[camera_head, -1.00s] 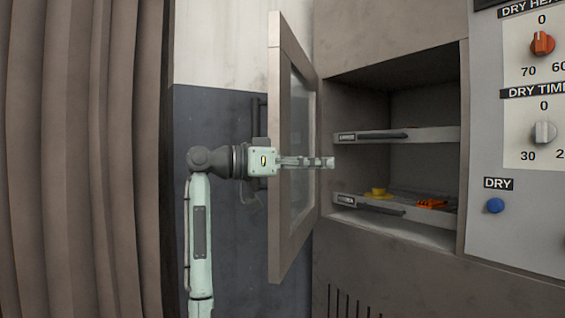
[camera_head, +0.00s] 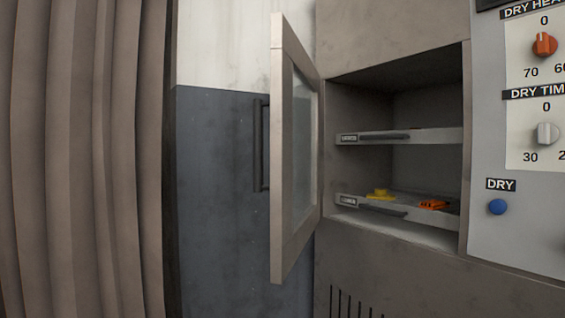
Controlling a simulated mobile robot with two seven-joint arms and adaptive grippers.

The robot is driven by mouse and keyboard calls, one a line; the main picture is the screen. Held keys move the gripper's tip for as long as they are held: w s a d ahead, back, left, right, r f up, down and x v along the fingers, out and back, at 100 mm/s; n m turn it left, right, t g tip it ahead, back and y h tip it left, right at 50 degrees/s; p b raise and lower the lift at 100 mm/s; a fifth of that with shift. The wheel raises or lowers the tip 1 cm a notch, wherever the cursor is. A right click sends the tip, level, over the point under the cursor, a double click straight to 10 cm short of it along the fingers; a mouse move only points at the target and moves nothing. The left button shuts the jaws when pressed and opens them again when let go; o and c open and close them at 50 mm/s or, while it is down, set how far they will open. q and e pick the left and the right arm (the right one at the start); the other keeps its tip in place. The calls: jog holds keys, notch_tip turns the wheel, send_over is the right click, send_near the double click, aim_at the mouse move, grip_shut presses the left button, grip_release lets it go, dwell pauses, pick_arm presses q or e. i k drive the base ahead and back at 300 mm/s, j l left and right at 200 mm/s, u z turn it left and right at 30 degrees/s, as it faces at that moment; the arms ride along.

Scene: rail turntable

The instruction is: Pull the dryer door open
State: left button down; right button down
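The dryer door (camera_head: 277,150) stands swung wide open on the left side of the dryer's opening, seen nearly edge-on with its glass pane facing right. Its dark vertical handle (camera_head: 261,146) shows on the far side, to the left of the door's edge. The dryer cavity (camera_head: 425,105) is open to view, with an upper shelf (camera_head: 440,136) and a lower shelf (camera_head: 350,202). Neither of my grippers is in view.
A yellow item (camera_head: 380,194) and an orange item (camera_head: 433,204) lie on the lower shelf. A control panel with an orange knob (camera_head: 545,45), a grey knob (camera_head: 546,134) and a blue button (camera_head: 498,207) is at right. A brown curtain (camera_head: 85,160) fills the left.

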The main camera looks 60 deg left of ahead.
aim_at(288, 58)
jog(key=i+u, duration=0.2)
jog(key=u, duration=0.65)
jog(key=j+u, duration=0.1)
jog(key=u, duration=0.25)
jog(key=i, duration=0.05)
